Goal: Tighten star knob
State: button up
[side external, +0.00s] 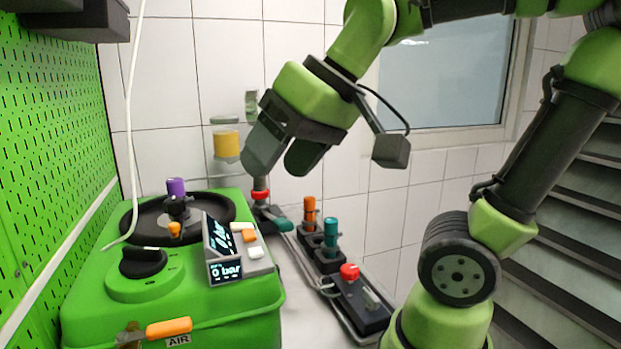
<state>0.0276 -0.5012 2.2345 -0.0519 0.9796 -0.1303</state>
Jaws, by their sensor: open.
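A black knob (145,262) sits on a round raised base at the front left of the green pump housing (100,315). It has a light mark on its top edge; I cannot tell whether it is the star knob. A small dark fitting (177,208) with a purple cylinder (176,187) on top stands on the black round lid (217,205) behind it. My gripper (284,162) is open and empty, tilted down and to the left. It is in the air above and right of the housing, apart from both knob and fitting.
A display (226,272) reading 0 bar stands on the housing beside white and orange buttons. An orange handle (169,327) is at the front. Orange and teal cylinders (331,235) and a red-button box (350,272) stand to the right. A green perforated wall (50,140) bounds the left.

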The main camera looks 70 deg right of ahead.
jog(key=shift+m+t, duration=0.3)
jog(key=shift+m, duration=0.2)
jog(key=shift+s+a+f, duration=0.15)
jog(key=shift+s+f, duration=0.4)
jog(key=shift+s, duration=0.35)
jog(key=shift+s+a+f, duration=0.15)
jog(key=shift+s+f, duration=0.35)
jog(key=shift+s, duration=0.4)
jog(key=w+d+r+n+g, duration=0.15)
jog(key=w+r+n, duration=0.25)
jog(key=w, duration=0.4)
jog(key=n+g+y, duration=0.2)
jog(key=n+g, duration=0.1)
jog(key=n, duration=0.6)
send_near(175, 199)
jog(key=shift+t+h, duration=0.25)
jog(key=shift+h, duration=0.05)
jog(key=x, duration=1)
jog(key=shift+s+a, duration=0.25)
jog(key=shift+a, duration=0.05)
jog(key=shift+r, duration=0.1)
jog(key=c, duration=0.9)
